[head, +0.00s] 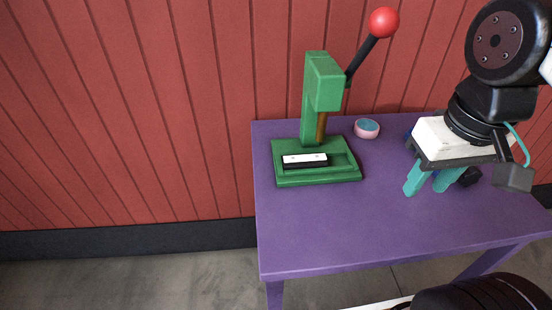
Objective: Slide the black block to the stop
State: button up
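A black block (305,165) with a white strip on top lies in the recess of the green base (320,181) of a lever press. Open recess shows to the right of the block; which end holds the stop cannot be told. My gripper (426,190), with teal fingers, hangs over the right part of the table, well to the right of the press and apart from the block. Its fingers stand apart with nothing seen between them.
The green press column (321,85) with its red-knobbed lever (384,22) rises behind the block. A pink and blue round dish (367,128) stands right of it. A small dark object (470,176) shows beside my gripper. The purple table's (350,225) front is clear.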

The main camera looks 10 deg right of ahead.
aim_at(299, 161)
jog(key=k, duration=1.2)
jog(key=u, duration=0.65)
jog(key=i, duration=1.35)
jog(key=z, duration=0.7)
